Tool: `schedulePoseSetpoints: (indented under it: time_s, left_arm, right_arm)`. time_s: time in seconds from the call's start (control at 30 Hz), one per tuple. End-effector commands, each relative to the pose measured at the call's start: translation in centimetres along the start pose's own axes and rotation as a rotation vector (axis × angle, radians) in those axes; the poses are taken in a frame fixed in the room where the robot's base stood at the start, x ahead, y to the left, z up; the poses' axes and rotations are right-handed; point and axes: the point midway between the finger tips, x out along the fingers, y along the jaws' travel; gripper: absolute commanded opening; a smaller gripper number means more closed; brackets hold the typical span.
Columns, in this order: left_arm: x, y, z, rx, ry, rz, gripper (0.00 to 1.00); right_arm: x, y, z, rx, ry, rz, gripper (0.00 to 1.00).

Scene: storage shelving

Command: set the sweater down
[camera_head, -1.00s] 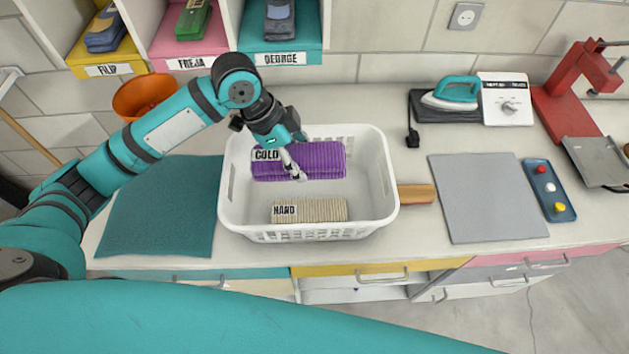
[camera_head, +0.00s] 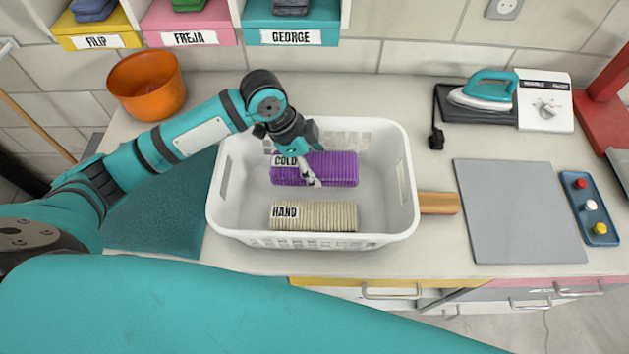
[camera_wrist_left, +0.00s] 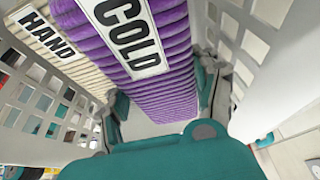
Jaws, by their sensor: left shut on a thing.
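A folded purple knitted sweater (camera_head: 338,170) with a COLD label lies within the white basket (camera_head: 235,231), along its back side. My left gripper (camera_head: 308,172) reaches down into the basket and is shut on this sweater. In the left wrist view, the gripper's fingers (camera_wrist_left: 160,97) lie on either side of the purple sweater (camera_wrist_left: 178,60). Its underside is hidden, so I cannot tell whether it touches the basket floor. A folded cream knit (camera_head: 325,216) labelled HAND lies in front of it in the basket. My right gripper is not in view.
An orange bowl (camera_head: 150,84) stands behind my left arm. Right of the basket are a wooden handle (camera_head: 440,203), a grey mat (camera_head: 512,212), a button panel (camera_head: 590,207) and an iron (camera_head: 484,91). Labelled bins (camera_head: 292,36) line the back.

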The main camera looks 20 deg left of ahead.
Motion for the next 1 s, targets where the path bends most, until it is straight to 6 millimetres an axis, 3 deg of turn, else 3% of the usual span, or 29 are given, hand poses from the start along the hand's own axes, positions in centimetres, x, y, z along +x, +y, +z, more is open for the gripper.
schedulePoseSetpoints:
  time_s: [0.47, 0.8, 0.83, 0.9, 1.0]
  left_arm:
    - [4.8, 0.0, 1.9, 0.000, 0.001, 0.000, 0.13]
    - [5.2, 0.0, 2.1, 0.001, 0.001, -0.002, 0.13]
    - [5.2, 0.0, 2.2, 0.001, 0.000, -0.001, 0.65]
    - [5.2, 0.0, 2.2, 0.002, 0.000, -0.001, 0.74]
    - [5.2, 0.0, 2.1, 0.001, 0.000, -0.001, 0.74]
  right_arm:
    - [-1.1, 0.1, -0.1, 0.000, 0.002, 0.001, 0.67]
    - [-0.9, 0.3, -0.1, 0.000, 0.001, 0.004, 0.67]
    - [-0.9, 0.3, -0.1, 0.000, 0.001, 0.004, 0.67]
    - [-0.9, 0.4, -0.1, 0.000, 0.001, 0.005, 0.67]
    - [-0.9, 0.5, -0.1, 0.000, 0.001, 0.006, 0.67]
